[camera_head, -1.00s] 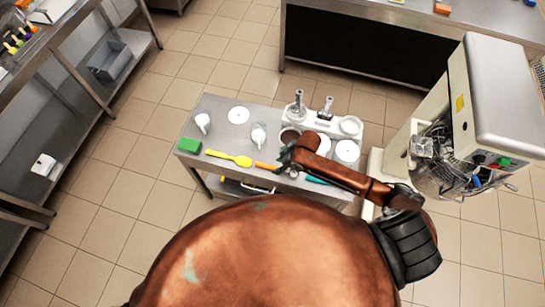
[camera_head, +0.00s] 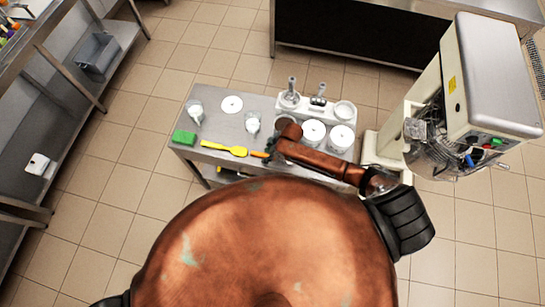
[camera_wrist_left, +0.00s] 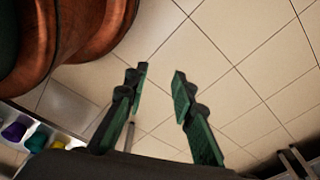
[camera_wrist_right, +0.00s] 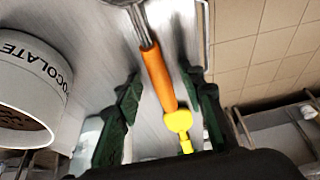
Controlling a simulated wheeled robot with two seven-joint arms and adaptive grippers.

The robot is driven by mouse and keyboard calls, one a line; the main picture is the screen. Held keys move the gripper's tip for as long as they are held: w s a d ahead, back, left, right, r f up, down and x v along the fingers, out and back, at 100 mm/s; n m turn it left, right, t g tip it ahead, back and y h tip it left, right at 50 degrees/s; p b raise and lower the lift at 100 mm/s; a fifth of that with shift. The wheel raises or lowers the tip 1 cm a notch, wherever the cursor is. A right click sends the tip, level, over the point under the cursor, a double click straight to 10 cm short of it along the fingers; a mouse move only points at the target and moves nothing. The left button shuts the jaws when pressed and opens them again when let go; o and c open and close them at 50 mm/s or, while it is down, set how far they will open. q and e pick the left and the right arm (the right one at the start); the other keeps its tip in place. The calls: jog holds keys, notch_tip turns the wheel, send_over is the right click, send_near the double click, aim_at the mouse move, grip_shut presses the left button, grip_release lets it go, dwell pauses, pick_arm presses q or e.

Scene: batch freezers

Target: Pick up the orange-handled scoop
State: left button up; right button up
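The orange-handled scoop (camera_wrist_right: 157,75) lies on the grey table. In the right wrist view its orange handle runs between my right gripper's fingers (camera_wrist_right: 163,88), with its metal part at the top edge. The fingers stand apart on both sides of the handle, with gaps visible; height above it is hard to tell. My left gripper (camera_wrist_left: 160,72) is open and empty, over the tiled floor.
A yellow utensil (camera_head: 227,149) lies close to the handle's end. A tub marked chocolate (camera_wrist_right: 32,85) is beside my right gripper.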

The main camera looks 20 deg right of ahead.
jog(key=c, duration=0.8)
grip_shut()
pick_arm(q)
jog(key=shift+s+d, duration=0.1)
jog(key=shift+s, duration=0.55)
pick_arm(e)
jog(key=shift+r, duration=0.15)
